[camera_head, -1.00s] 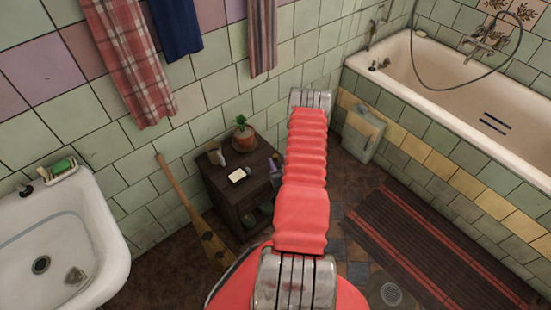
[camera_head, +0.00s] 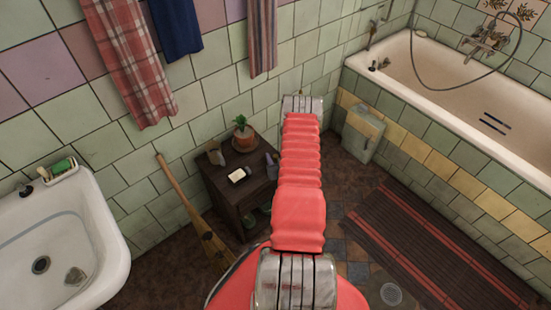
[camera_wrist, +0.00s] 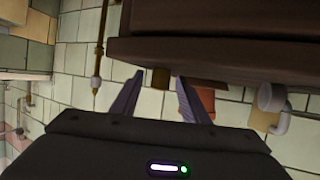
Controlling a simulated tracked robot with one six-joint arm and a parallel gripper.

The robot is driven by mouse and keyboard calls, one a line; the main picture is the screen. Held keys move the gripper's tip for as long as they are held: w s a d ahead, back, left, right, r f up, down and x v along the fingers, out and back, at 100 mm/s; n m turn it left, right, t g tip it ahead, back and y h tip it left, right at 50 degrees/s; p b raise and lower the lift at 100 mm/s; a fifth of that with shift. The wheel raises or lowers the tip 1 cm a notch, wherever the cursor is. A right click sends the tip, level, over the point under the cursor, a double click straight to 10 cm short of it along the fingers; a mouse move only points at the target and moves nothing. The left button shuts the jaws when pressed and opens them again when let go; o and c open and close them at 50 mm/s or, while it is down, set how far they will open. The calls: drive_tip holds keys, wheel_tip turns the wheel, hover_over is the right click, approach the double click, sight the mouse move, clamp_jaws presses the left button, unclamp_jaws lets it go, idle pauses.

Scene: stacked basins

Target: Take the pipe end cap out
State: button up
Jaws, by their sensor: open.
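My gripper (camera_wrist: 158,98) shows in the wrist view as two grey-purple fingers, spread apart with nothing held between them. In the head view the red arm hides the gripper. I cannot pick out the pipe end cap with certainty. A small brown piece (camera_wrist: 160,79) shows beyond the gap between the fingertips, below a dark wooden edge, but I cannot tell what it is. A reddish-brown thing (camera_wrist: 200,99) is partly hidden by the right finger. A white bent pipe-like piece (camera_wrist: 272,104) is at the right of the wrist view.
A dark wooden piece (camera_wrist: 210,40) fills the top of the wrist view. In the head view, a small dark cabinet (camera_head: 233,193) bears a potted plant (camera_head: 244,138) and small items. A sink (camera_head: 100,232) is at left, a bathtub (camera_head: 455,90) at right.

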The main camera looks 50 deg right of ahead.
clamp_jaws()
idle(0.5)
drive_tip(key=shift+r, duration=5.05)
